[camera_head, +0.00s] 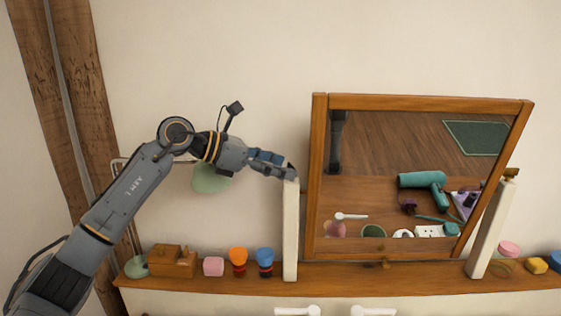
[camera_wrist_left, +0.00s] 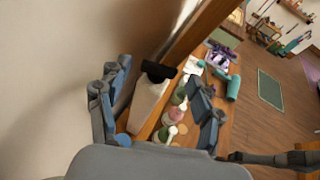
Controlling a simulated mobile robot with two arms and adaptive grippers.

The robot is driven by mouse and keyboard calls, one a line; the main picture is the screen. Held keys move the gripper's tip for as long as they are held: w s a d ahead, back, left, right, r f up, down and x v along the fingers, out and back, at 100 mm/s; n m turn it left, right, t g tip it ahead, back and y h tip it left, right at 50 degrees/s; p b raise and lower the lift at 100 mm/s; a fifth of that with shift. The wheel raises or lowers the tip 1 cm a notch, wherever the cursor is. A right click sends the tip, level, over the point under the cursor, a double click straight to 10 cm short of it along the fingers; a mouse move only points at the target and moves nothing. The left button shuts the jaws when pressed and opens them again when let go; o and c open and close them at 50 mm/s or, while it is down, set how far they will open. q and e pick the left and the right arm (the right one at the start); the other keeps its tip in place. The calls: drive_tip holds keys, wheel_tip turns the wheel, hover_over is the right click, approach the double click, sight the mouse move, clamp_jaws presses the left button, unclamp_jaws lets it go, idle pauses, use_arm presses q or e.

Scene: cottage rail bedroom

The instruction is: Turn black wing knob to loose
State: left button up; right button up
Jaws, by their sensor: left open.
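The black wing knob (camera_wrist_left: 158,71) sits at the top of the white left post, against the wooden mirror frame, in the left wrist view. In the head view it is mostly hidden by my left gripper (camera_head: 287,170). My left gripper is open at the top of the left post (camera_head: 291,232). In the left wrist view its two fingers (camera_wrist_left: 158,78) stand on either side of the knob, with visible space between them and it. My right gripper is not seen in the head view.
The tilted mirror (camera_head: 390,150) stands close to the right of my left gripper, reflecting a teal hair dryer. A wooden shelf (camera_head: 340,278) below carries a wooden box (camera_head: 172,262), a pink block (camera_head: 213,266), and orange (camera_head: 238,256) and blue (camera_head: 265,256) items. Bare wall lies above.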

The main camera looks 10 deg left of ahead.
use_arm(q)
drive_tip(key=shift+w+d+f, duration=0.15)
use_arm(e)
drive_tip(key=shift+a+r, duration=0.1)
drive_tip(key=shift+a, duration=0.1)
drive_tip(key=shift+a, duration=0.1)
use_arm(q)
drive_tip(key=c, duration=1.1)
drive_tip(key=shift+c, duration=0.2)
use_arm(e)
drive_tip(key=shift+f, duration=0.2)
